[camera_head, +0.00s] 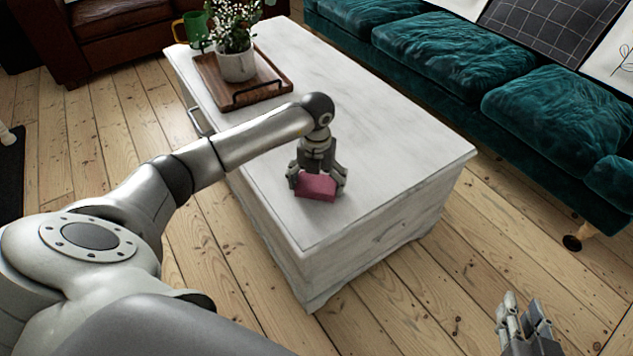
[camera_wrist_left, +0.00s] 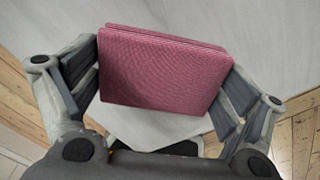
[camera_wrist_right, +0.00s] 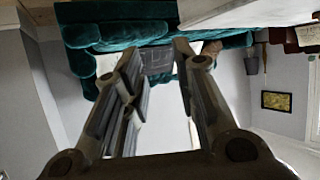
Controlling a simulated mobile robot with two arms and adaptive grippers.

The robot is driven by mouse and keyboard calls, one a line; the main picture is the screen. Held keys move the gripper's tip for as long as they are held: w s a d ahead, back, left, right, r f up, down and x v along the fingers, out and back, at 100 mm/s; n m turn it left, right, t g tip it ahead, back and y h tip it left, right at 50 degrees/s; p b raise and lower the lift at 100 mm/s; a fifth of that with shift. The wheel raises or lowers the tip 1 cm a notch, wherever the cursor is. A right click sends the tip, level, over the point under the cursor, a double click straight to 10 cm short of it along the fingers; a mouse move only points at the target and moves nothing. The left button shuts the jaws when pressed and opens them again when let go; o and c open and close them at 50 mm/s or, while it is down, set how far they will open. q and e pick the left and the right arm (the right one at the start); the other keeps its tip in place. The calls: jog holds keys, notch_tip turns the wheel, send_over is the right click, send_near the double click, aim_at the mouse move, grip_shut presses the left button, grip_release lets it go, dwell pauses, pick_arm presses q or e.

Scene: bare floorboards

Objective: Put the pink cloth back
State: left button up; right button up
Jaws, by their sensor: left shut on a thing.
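The pink cloth (camera_head: 316,187) is a folded, flat block at the near end of the white coffee table (camera_head: 390,155). My left gripper (camera_head: 317,180) points down over it and is shut on it, with a finger on each side. In the left wrist view the cloth (camera_wrist_left: 163,68) fills the space between the two fingers. I cannot tell whether the cloth touches the table top. My right gripper (camera_head: 522,318) is empty, low at the bottom right over the floor. Its fingers stand apart in the right wrist view (camera_wrist_right: 160,75).
A wooden tray (camera_head: 277,75) with a potted plant (camera_head: 236,62) stands at the far end of the table, with a green mug (camera_head: 195,30) beside it. A teal sofa (camera_head: 470,75) runs along the right. The table's middle is clear.

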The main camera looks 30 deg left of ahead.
pick_arm(q)
jog(key=o, duration=0.6)
jog(key=shift+o, duration=0.2)
jog(key=shift+r, duration=0.1)
